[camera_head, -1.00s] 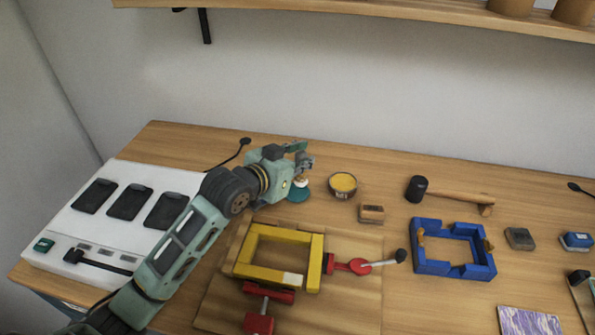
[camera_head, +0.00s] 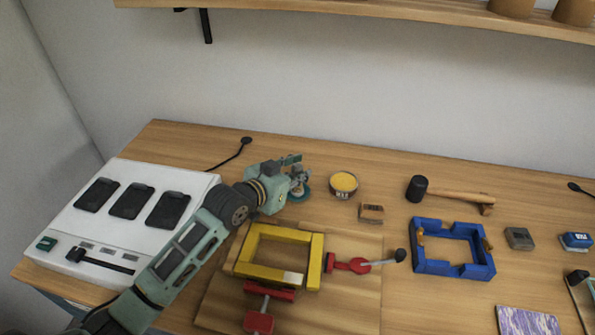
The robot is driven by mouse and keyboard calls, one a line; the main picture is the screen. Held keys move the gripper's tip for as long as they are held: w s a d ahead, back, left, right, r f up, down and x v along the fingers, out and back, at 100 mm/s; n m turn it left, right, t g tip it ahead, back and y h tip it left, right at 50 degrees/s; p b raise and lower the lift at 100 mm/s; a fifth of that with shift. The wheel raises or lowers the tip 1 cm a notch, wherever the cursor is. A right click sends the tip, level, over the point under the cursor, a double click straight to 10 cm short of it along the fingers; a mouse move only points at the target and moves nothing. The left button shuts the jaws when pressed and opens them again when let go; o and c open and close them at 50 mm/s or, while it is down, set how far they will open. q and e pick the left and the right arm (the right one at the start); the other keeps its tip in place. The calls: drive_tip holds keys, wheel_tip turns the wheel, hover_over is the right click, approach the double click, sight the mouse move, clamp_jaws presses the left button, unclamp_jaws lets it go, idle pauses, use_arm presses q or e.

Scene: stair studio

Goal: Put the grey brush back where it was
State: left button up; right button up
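My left gripper (camera_head: 299,180) is low over the back of the bench, left of the yellow bowl. It is at a small round teal item (camera_head: 301,195), which it mostly covers. I cannot tell whether its fingers are open or shut, or whether they touch anything. I cannot make out a grey brush with certainty; it may be hidden by the gripper. A small grey-brown block (camera_head: 519,238) lies right of the blue frame. My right gripper is not in view.
A yellow-filled bowl (camera_head: 343,187), a small wooden block (camera_head: 371,213) and a mallet (camera_head: 455,195) lie right of the gripper. A yellow clamped frame (camera_head: 270,273) is in front. The blue frame (camera_head: 453,267) is farther right. A white panel (camera_head: 75,245) stands left.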

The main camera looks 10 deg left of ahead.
use_arm(q)
drive_tip(key=o, duration=0.3)
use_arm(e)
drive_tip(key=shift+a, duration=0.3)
use_arm(q)
drive_tip(key=shift+r, duration=0.25)
drive_tip(key=shift+s+a, duration=0.2)
drive_tip(key=shift+s, duration=0.1)
drive_tip(key=v, duration=1.1)
drive_tip(key=shift+s+b, duration=0.2)
drive_tip(key=shift+b, duration=0.25)
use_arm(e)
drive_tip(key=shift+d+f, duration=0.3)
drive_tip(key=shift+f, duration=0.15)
use_arm(q)
drive_tip(key=shift+r, duration=0.1)
